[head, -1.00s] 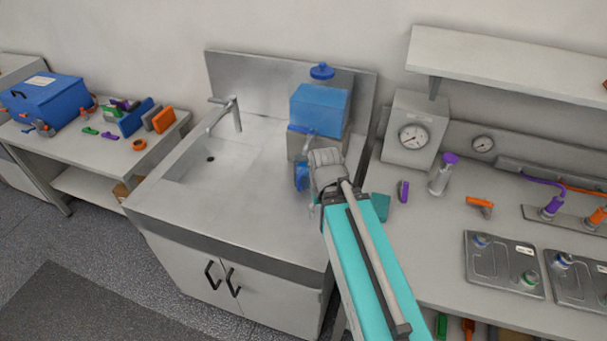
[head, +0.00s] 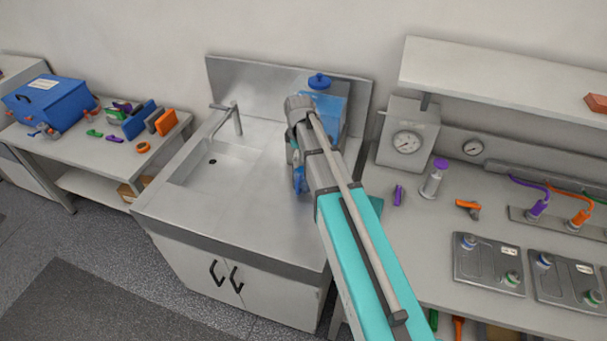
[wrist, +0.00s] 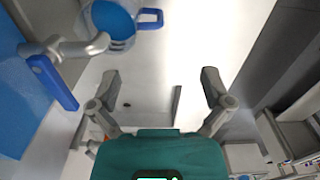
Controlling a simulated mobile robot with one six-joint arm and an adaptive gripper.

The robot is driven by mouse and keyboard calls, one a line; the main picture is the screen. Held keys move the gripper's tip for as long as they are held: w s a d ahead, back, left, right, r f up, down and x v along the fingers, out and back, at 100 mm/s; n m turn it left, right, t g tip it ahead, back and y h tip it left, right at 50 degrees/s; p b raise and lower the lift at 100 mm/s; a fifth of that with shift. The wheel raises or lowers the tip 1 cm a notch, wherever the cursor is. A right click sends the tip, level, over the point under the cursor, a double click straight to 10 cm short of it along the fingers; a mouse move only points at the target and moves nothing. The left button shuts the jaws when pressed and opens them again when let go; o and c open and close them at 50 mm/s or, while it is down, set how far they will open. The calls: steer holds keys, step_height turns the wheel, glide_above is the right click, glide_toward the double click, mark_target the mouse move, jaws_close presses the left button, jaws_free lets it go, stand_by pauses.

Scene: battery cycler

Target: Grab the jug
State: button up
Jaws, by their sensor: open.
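The jug (wrist: 116,24) is clear with blue contents and a blue handle (wrist: 152,18). It shows at the upper left of the wrist view, partly cut off by the top edge, under a grey tap. In the head view only a bit of blue at the jug's place (head: 299,180) shows beside my arm; the rest is hidden. My gripper (wrist: 160,86) is open and empty in the wrist view. Its two fingers are spread apart, and the jug lies beyond and to the left of them, not between them. In the head view my arm hides the fingers.
A blue tank (head: 325,108) with a blue cap stands at the back of the sink counter (head: 238,212). Its tap has a blue lever (wrist: 52,82), left of my fingers. The sink basin (head: 190,172) is left and empty. A gauge box (head: 405,142) stands to the right.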

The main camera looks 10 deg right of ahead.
mark_target(298, 180)
steer(key=shift+w+a+r+n, duration=0.1)
steer(key=shift+w+r+n, duration=0.15)
steer(key=shift+w+n, duration=0.25)
steer(key=shift+w+a+r+n, duration=0.1)
steer(key=shift+w+r+n, duration=0.15)
steer(key=shift+w, duration=0.3)
steer(key=shift+f, duration=0.15)
step_height(298, 180, down, 8)
steer(key=b, duration=0.8)
steer(key=shift+f, duration=0.25)
steer(key=shift+s+f+b, duration=0.2)
steer(key=shift+f+b, duration=2.4)
steer(key=shift+b, duration=0.1)
steer(key=c, duration=1.3)
